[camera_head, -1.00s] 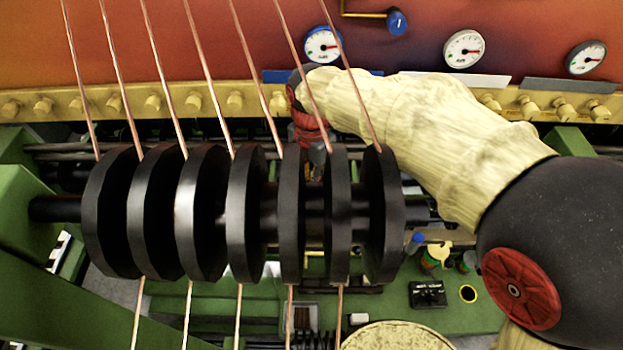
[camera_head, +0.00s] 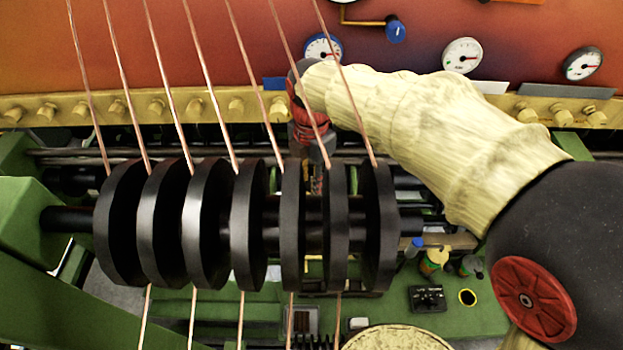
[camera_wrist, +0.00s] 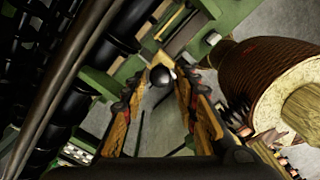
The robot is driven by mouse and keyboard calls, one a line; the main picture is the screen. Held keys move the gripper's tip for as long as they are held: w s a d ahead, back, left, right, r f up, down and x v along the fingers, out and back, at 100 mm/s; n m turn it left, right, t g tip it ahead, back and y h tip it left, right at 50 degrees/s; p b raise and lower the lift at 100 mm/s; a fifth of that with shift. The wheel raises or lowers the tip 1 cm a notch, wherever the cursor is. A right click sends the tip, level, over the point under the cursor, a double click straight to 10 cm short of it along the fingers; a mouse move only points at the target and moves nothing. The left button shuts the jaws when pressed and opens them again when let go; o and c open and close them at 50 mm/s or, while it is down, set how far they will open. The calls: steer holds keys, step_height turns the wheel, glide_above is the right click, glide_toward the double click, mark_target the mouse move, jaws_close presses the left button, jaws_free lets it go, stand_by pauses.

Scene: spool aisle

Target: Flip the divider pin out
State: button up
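In the wrist view a dark round knob (camera_wrist: 162,76) sits by a pale yellow block on a green frame; it may be the head of the divider pin, but I cannot be sure. My gripper (camera_wrist: 160,88) is open, with its two orange-brown fingers on either side of the knob in the picture. A gap shows between the knob and each finger. I cannot tell how far the knob lies beyond the fingertips. In the head view my gripper (camera_head: 316,180) points down behind the black discs and is mostly hidden. No divider pin is clear there.
Several black discs (camera_head: 212,225) on a shaft, with copper wires (camera_head: 205,75) running past, stand before my gripper. A yellow rail with knobs (camera_head: 195,107) and gauges lies behind. In the wrist view a brown wound spool (camera_wrist: 255,75) is at right and dark rods (camera_wrist: 65,85) at left.

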steer(key=shift+o, duration=0.9)
step_height(320, 180, up, 12)
steer(key=shift+f, duration=0.1)
stand_by(0.3)
